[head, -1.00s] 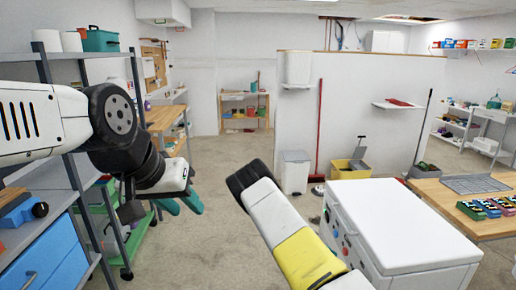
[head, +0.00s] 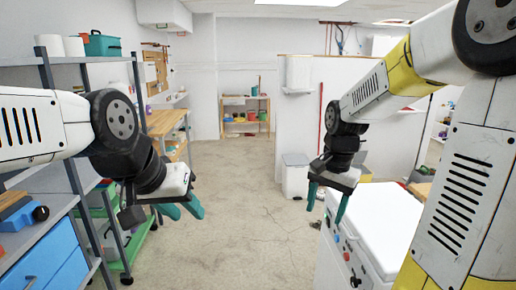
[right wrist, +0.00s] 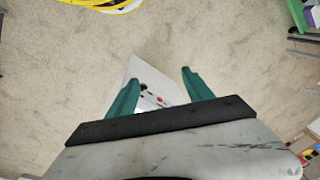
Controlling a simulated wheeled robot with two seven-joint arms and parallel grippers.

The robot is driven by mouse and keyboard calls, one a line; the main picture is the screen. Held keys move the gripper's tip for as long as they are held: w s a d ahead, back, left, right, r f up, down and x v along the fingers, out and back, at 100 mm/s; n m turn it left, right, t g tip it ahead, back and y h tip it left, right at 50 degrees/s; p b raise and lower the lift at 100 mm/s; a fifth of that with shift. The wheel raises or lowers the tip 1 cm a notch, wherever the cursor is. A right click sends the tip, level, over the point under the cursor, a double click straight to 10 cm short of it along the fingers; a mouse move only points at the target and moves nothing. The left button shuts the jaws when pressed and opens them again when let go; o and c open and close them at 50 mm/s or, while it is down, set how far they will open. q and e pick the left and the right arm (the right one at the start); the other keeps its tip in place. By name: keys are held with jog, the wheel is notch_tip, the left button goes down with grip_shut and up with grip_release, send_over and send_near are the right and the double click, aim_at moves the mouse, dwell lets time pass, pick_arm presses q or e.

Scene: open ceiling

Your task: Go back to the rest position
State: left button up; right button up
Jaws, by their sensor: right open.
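My right gripper (head: 327,205) is raised in the middle right of the head view, its teal fingers pointing down. It is open and empty, and its arm is folded up along the right side. In the right wrist view its two fingers (right wrist: 156,90) are apart, with nothing held between them. My left gripper (head: 187,214) is at the left of the head view, in front of the shelf rack. Its teal fingers show apart, with nothing seen between them.
A white cabinet (head: 385,222) stands below and beyond my right gripper, partly hidden by my arm. A metal shelf rack (head: 72,178) with blue drawers (head: 38,262) is close on the left. A white bin (head: 295,176) stands by the partition. The concrete floor (head: 240,215) between is clear.

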jog(key=s+a+r+n+t+y, duration=0.1)
jog(key=s+a+r+n+t, duration=0.2)
jog(key=s, duration=1)
jog(key=shift+r+n+t+y, duration=0.3)
jog(key=shift+r+n+t, duration=0.7)
jog(key=shift+r+n, duration=1.5)
jog(key=shift+r, duration=0.2)
